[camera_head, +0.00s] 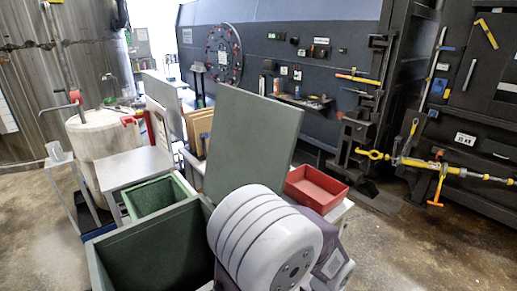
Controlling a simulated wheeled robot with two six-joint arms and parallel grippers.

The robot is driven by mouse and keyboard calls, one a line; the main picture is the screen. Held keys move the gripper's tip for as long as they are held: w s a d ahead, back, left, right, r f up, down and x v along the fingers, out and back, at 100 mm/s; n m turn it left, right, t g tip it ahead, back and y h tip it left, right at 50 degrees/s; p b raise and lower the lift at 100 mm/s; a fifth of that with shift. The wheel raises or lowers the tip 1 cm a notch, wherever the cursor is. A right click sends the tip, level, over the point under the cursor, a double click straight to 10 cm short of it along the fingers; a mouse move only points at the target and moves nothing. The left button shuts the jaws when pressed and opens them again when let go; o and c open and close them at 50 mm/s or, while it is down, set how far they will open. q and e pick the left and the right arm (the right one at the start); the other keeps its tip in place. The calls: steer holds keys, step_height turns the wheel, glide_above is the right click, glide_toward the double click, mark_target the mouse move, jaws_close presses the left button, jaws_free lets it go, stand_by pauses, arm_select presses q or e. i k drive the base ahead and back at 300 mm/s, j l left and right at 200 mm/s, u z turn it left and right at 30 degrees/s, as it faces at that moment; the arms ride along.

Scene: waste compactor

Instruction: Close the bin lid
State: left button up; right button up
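A dark green open-topped bin (110,262) stands at the bottom left, and I can see into its empty-looking inside. A large flat grey-green panel, apparently the bin lid (250,140), stands raised and tilted behind it and to its right. The lid's lower edge and any hinge are hidden behind a white, ribbed link of my arm at the bottom centre. Neither of my grippers shows in the picture.
A smaller green bin (155,194) and a grey tabletop (132,167) lie behind the bin. A red tray (317,188) sits right of the lid. A white drum (105,150) stands at left. Open floor (420,245) lies at lower right, before the dark compactor (470,130).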

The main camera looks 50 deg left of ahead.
mark_target(253, 137)
steer(key=i+u, duration=0.3)
steer(key=i, duration=0.2)
steer(key=i+l+u, duration=0.25)
steer(key=i, duration=0.25)
steer(key=i+l+u, duration=0.3)
steer(key=i, duration=0.2)
steer(key=i+u, duration=0.15)
steer(key=u, duration=0.3)
steer(key=i+u, duration=0.15)
steer(key=u, duration=0.25)
steer(key=i+u, duration=0.15)
steer(key=u, duration=0.3)
steer(key=i+l+u, duration=0.1)
steer(key=u, duration=0.35)
steer(key=i+l+u, duration=0.15)
steer(key=u, duration=0.3)
steer(key=i+l+u, duration=0.1)
steer(key=u, duration=0.3)
steer(key=i+l+u, duration=0.1)
steer(key=u, duration=0.2)
steer(key=i+l+u, duration=0.1)
steer(key=l+u, duration=0.15)
steer(key=j+u, duration=0.25)
